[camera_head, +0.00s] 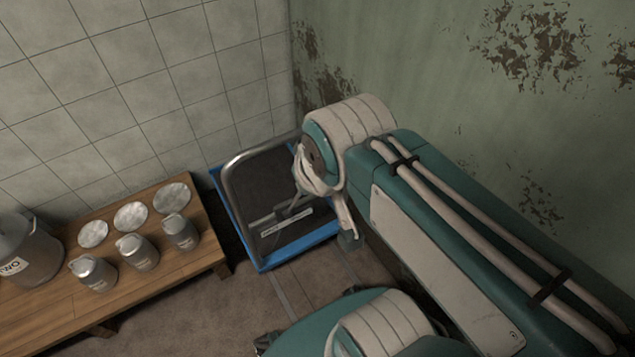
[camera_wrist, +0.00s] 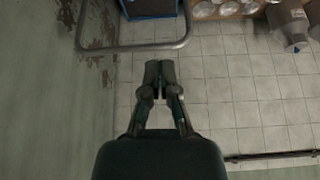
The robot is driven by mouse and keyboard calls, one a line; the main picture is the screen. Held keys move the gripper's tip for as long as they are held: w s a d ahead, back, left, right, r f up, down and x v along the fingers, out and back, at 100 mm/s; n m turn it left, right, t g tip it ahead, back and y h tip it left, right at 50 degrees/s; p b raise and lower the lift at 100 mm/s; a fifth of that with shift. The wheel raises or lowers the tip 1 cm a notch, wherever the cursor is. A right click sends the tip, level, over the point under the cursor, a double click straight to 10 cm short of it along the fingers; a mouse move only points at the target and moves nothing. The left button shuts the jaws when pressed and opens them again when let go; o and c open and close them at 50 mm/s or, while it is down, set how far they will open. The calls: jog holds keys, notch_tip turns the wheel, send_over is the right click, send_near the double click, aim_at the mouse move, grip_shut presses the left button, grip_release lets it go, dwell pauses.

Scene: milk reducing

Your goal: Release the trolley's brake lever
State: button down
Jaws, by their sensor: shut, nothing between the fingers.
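The trolley stands in the corner of the walls, with a blue-edged deck (camera_head: 300,252) and a bent grey tube handle (camera_head: 232,166). A dark bar with a white label (camera_head: 288,222) lies low on it; I cannot tell whether this is the brake lever. In the wrist view the handle (camera_wrist: 130,47) crosses beyond my fingertips, and a bit of the blue deck (camera_wrist: 152,14) shows at the top edge. My gripper (camera_wrist: 160,68) is shut and empty, apart from the handle in the picture. My arm covers the trolley's right side in the head view.
A wooden bench (camera_head: 150,285) left of the trolley holds several metal jugs, round lids and a large can (camera_head: 22,262). A tiled wall (camera_head: 110,80) and a peeling green wall (camera_head: 420,60) close in the corner. Brown floor (camera_head: 235,310) is open in front.

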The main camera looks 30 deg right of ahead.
jog(key=shift+a, duration=0.2)
jog(key=w+d+f+m+g+y, duration=0.2)
jog(key=w+d+f+y, duration=0.35)
jog(key=w+f, duration=0.4)
jog(key=w+d+f+m+g+y, duration=0.2)
jog(key=w+d+f+g+y, duration=0.15)
jog(key=w+f+y, duration=0.4)
jog(key=d+f+m+t, duration=0.4)
jog(key=d+f+t, duration=0.4)
jog(key=f, duration=0.6)
jog(key=d+f+m+t+h, duration=0.1)
jog(key=d+f+m+t, duration=0.4)
jog(key=f, duration=1)
jog(key=d+t, duration=0.3)
jog(key=shift+s, duration=0.2)
jog(key=shift+w, duration=0.1)
